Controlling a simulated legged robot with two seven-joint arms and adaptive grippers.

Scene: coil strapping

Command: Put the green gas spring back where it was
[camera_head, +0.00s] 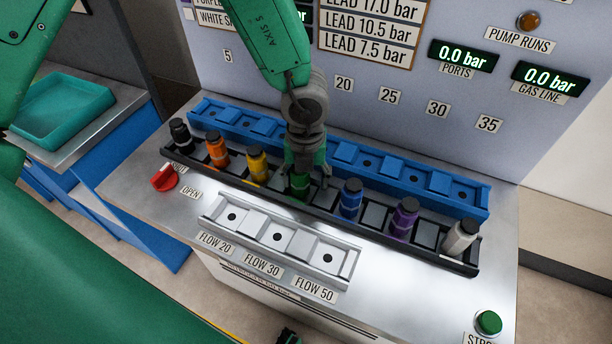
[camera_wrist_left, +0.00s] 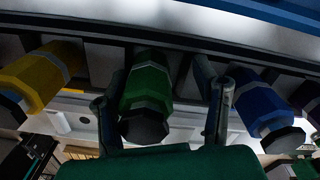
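The green gas spring (camera_head: 298,184) stands in the black rack (camera_head: 333,214), between the yellow spring (camera_head: 257,164) and the blue spring (camera_head: 350,198). In the left wrist view the green spring (camera_wrist_left: 147,95) has a black cap. My left gripper (camera_head: 305,172) points down over it and partly hides it. In the left wrist view the fingers of my left gripper (camera_wrist_left: 163,108) are open on either side of the spring. The right finger stands clear of it; the left finger is very close, and I cannot tell if it touches. My right gripper may be the dark piece (camera_head: 288,337) at the bottom edge.
Black, orange, purple and white springs stand in the same rack. A blue rack (camera_head: 367,164) with empty seats runs behind it. A white rack (camera_head: 277,238) with empty flow seats is in front. A red knob (camera_head: 164,178) and a green button (camera_head: 488,322) sit on the bench.

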